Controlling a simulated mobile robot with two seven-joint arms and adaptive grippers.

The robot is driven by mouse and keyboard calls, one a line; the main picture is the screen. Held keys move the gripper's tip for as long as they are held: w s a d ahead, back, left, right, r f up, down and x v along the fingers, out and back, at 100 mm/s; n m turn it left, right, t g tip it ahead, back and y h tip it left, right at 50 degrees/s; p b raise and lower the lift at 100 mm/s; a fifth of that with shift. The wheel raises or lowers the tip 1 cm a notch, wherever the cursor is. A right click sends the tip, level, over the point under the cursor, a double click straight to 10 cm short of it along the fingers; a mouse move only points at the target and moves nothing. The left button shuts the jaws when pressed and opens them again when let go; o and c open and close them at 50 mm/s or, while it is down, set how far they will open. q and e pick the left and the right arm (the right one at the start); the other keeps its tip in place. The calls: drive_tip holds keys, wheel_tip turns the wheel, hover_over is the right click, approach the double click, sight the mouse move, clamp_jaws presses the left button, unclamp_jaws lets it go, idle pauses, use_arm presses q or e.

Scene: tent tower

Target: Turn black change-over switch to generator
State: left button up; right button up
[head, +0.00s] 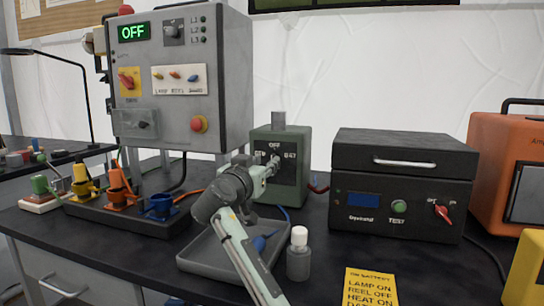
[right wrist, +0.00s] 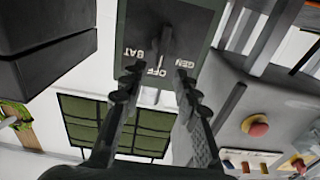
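The change-over switch is a green box (head: 292,188) on the table, its front labelled GEN, OFF and BAT from left to right. My right gripper (head: 273,163) is at the box's front and hides much of the switch in the head view. In the right wrist view the box (right wrist: 200,22) appears upside down, with a dark switch handle (right wrist: 166,44) on its face. My right gripper (right wrist: 158,78) is open there, its fingers apart and pointing at the labels. I cannot tell whether they touch the handle, or its exact setting. My left gripper is not in view.
A grey panel (head: 165,100) with an OFF display stands behind left. A grey tray (head: 200,257) and a white-capped bottle (head: 299,262) sit in front of the box. A dark instrument (head: 400,165) stands close on the right. A yellow card (head: 370,288) lies at the front.

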sight(272, 157)
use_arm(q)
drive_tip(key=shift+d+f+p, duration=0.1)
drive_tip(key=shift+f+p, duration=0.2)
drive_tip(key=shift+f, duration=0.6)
use_arm(e)
drive_tip(key=shift+x, duration=2.55)
drive_tip(key=shift+f, duration=0.1)
clamp_jaws()
